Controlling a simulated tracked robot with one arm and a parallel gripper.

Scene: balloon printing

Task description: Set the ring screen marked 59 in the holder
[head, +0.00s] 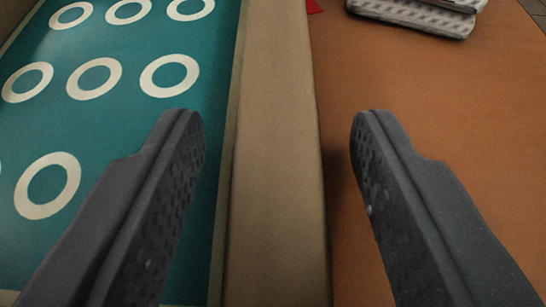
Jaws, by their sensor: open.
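A screen with a teal mesh and several white rings (120,140) fills the left of the head view. A thick beige bar (278,200) runs along its right side, like the edge of its frame. No number 59 shows on the part in view. My gripper (279,115) is open. Its left finger is over the teal area and its right finger is over the orange surface, with the beige bar between them. Neither finger visibly touches the bar. No holder can be made out.
An orange-brown surface (440,110) lies to the right of the bar and is mostly bare. Grey-white patterned objects (420,14) lie at the top right. A small red piece (313,6) shows at the top edge beside the bar.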

